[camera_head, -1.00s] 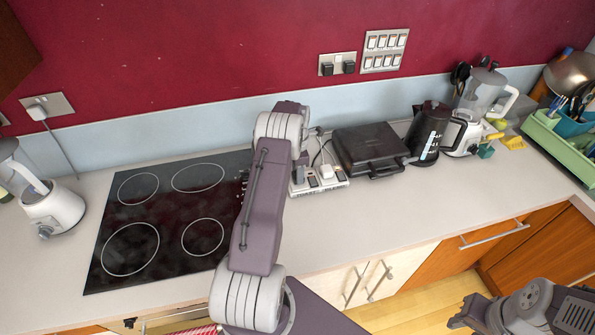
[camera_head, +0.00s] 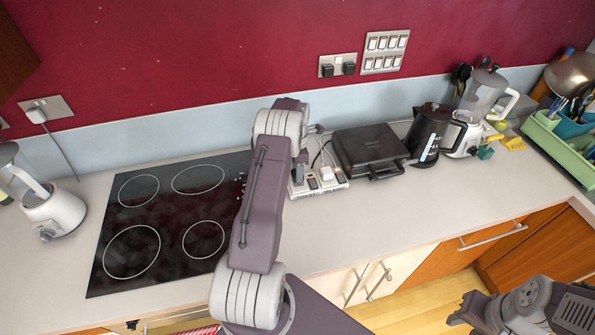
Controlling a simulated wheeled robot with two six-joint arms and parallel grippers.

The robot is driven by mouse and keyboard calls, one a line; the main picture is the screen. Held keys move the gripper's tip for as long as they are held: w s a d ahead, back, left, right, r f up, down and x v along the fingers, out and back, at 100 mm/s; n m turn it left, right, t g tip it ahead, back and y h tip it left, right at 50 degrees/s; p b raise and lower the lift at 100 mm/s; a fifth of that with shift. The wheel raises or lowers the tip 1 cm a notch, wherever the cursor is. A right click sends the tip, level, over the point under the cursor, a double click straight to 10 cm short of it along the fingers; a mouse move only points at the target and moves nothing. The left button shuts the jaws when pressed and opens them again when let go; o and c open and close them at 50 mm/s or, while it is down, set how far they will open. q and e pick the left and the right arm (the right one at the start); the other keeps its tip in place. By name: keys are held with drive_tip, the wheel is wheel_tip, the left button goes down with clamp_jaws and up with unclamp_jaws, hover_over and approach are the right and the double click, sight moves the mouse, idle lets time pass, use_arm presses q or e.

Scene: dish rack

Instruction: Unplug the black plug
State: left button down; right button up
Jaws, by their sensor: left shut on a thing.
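A white power strip (camera_head: 330,184) lies on the counter behind and right of the hob. A white plug (camera_head: 326,174) sits in it, and a small dark piece (camera_head: 313,183) shows beside that plug. My left gripper (camera_head: 299,170) is at the strip's left end, mostly hidden behind my own arm. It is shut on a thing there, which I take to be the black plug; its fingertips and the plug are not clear.
A black appliance (camera_head: 370,150), a dark kettle (camera_head: 431,133) and a blender (camera_head: 484,110) stand right of the strip. The black hob (camera_head: 170,220) lies to the left. Wall sockets (camera_head: 338,66) hold black plugs. The front counter is clear.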

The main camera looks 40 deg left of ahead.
use_arm(q)
drive_tip(key=shift+r, duration=0.6)
drive_tip(key=shift+r+p, duration=0.65)
drive_tip(key=shift+p, duration=0.05)
drive_tip(key=shift+r+p, duration=0.35)
drive_tip(key=shift+r, duration=0.1)
drive_tip(key=shift+w, duration=0.1)
